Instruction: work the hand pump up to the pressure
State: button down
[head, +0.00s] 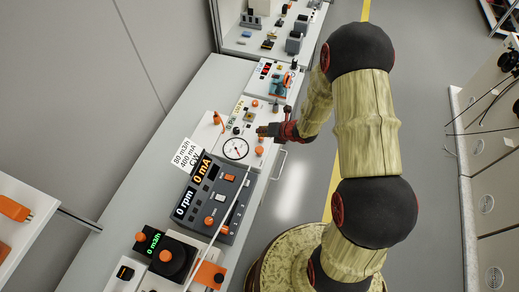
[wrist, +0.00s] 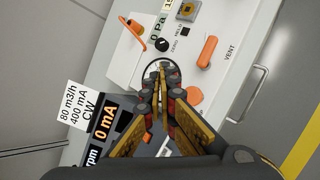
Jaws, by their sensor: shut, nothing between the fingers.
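A white panel unit (wrist: 236,25) carries a "0 Pa" readout (wrist: 157,36), a black ZERO knob (wrist: 162,45) and an orange handle marked VENT (wrist: 207,51). An orange lever (wrist: 134,28) stands at its left side and also shows in the head view (head: 217,118); it looks like the pump lever, but no label confirms this. A round white gauge (head: 236,148) is partly hidden behind the fingers in the wrist view. My gripper (wrist: 164,70) is shut and empty, over the gauge. In the head view my gripper (head: 262,131) is right of the lever, apart from it.
A grey unit (head: 211,202) reads "0 rpm" and "0 mA", with a card (head: 187,155) reading "80 m3/h 400 mA CW" beside it. Grey floor (head: 300,190) lies to the right of the bench.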

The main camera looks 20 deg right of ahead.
aim_at(261, 148)
dwell(0.4)
notch_tip(261, 148, down, 9)
jog(key=b, duration=0.6)
jog(key=shift+r+b, duration=0.1)
jog(key=shift+b, duration=0.25)
dwell(1.0)
jog(key=shift+f+b, duration=0.4)
jog(key=shift+f+b, duration=0.9)
jog(key=shift+f, duration=0.2)
dwell(1.2)
jog(key=shift+r, duration=0.15)
jog(key=shift+r+p, duration=1.1)
jog(key=shift+r, duration=0.3)
jog(key=shift+r+p, duration=1.8)
jog(key=shift+r, duration=0.7)
